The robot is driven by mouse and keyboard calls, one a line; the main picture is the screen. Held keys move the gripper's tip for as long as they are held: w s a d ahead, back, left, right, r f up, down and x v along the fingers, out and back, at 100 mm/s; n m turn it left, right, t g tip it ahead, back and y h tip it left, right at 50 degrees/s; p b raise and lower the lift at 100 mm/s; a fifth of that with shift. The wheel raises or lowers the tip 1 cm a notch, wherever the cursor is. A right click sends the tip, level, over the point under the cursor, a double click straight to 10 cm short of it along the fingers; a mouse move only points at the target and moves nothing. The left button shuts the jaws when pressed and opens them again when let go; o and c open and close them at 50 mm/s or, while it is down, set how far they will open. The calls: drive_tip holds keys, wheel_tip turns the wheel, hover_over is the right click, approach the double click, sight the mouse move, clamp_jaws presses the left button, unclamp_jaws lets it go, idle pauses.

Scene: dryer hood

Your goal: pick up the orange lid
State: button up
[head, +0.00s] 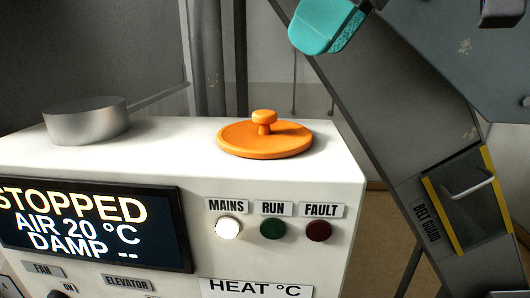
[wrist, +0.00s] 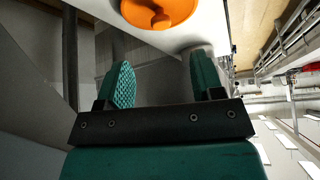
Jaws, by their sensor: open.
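The orange lid (head: 264,139) is a round disc with a knob on top. It lies flat, knob up, on the white top of the control cabinet in the head view, right of centre. It also shows at the top of the wrist view (wrist: 158,12), partly cut off by the edge. In the wrist view my gripper (wrist: 160,82) has its two teal fingers wide apart with nothing between them. In the head view a teal part of my gripper (head: 326,24) shows at the top, above and to the right of the lid, clear of it.
A grey metal pan (head: 86,121) with a long handle stands left of the lid on the cabinet (head: 180,150). The cabinet front has a display (head: 90,228) and lamps. A dark sloping belt guard (head: 430,210) stands to the right. The cabinet top between pan and lid is clear.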

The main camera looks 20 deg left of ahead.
sight(266, 112)
drive_tip(key=b+x, duration=0.1)
drive_tip(key=x, duration=0.8)
drive_tip(key=shift+a+r, duration=0.1)
drive_tip(key=shift+a, duration=0.1)
drive_tip(key=shift+a+f, duration=0.25)
drive_tip(key=shift+f, duration=0.2)
drive_tip(key=c, duration=1)
